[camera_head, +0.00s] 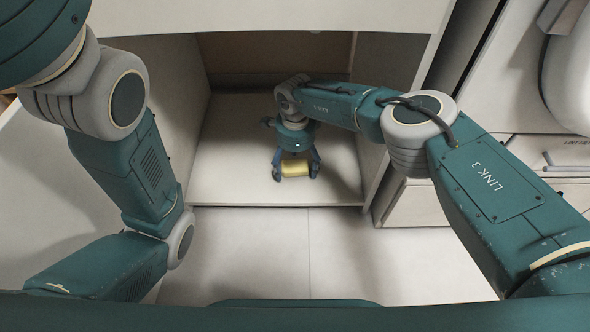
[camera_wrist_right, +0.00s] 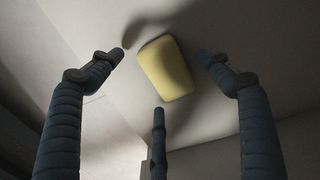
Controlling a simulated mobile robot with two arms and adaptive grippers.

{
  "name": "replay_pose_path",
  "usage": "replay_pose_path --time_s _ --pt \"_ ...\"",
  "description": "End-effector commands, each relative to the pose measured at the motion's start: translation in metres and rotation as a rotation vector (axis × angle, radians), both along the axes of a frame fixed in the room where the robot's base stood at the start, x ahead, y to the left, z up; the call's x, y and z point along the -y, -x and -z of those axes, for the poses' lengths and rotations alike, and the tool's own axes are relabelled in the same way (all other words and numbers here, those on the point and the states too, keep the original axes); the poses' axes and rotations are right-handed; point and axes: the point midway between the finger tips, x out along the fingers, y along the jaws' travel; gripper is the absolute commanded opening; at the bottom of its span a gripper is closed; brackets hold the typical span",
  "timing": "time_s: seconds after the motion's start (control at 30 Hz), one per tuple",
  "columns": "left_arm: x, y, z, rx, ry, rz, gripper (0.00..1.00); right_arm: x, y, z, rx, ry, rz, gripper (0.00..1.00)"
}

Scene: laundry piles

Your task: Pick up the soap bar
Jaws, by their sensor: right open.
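A yellow soap bar (camera_head: 295,168) lies on the floor of an open cabinet (camera_head: 230,187), close to its front edge. My right gripper (camera_head: 296,172) reaches into the cabinet and is above the soap bar, its fingers spread to either side of it. In the right wrist view the soap bar (camera_wrist_right: 167,68) lies ahead of the spread fingers of the right gripper (camera_wrist_right: 160,75), with gaps between it and the fingers. The right gripper is open and empty. My left arm shows at the left of the head view, but its gripper is out of view.
The cabinet's side walls (camera_head: 370,125) stand left and right of my right arm, and its top panel (camera_head: 270,15) is above. A drawer unit (camera_head: 415,203) and a rounded white object (camera_head: 570,75) are at the right. The tiled floor (camera_head: 400,260) in front is clear.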

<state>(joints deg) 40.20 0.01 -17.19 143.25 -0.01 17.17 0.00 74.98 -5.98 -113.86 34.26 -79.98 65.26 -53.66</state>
Motion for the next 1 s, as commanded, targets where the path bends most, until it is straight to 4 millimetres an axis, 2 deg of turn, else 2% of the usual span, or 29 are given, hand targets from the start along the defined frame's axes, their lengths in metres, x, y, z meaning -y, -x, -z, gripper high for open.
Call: replay_pose_path --time_s 0.1,0.37,0.7,0.77,0.9,1.0 --pt "0.000 0.000 -0.001 0.000 0.000 0.000 0.40 0.000 0.000 -0.001 0.000 0.000 0.000 0.78" --pt "0.000 0.000 -0.001 0.001 0.000 0.000 0.40 0.000 0.000 -0.001 0.000 0.000 0.000 0.27" --pt "0.000 0.001 -0.004 0.002 -0.001 0.001 0.40 0.000 -0.001 -0.006 0.001 0.000 0.000 0.27" --pt "0.000 0.001 -0.009 0.003 0.000 0.001 0.40 0.000 -0.001 -0.013 0.002 0.000 0.000 0.27" --pt "-0.001 -0.004 -0.025 -0.008 0.003 0.003 0.40 0.000 -0.001 -0.040 0.003 0.000 -0.002 0.27" --pt "-0.002 -0.032 -0.017 -0.082 0.004 0.002 0.40 0.000 -0.001 -0.059 0.003 0.000 -0.001 0.27"
